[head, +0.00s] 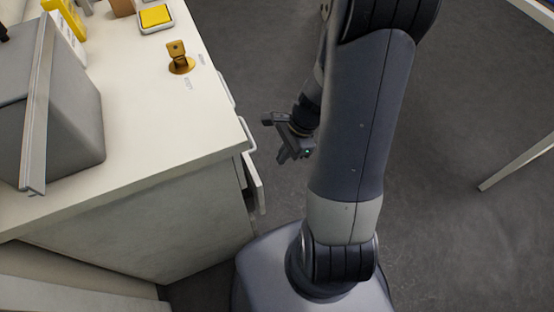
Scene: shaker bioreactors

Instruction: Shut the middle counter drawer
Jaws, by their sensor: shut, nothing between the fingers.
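A counter drawer (255,186) stands partly open at the right side of the white counter, below the counter top's edge. I see its pale front from above and a narrow gap behind it. I take it for the middle drawer, though the stack below is hidden. My gripper (282,156) is shut and empty. It hangs to the right of the counter, above and to the right of the open drawer front, and appears apart from it.
The white counter top (140,110) bears a grey box (75,120), a brass fitting (181,62) and a yellow-topped device (155,17). Handles (247,134) stick out along the counter's side. Grey floor (440,140) lies clear to the right, with a table leg (515,165) beyond.

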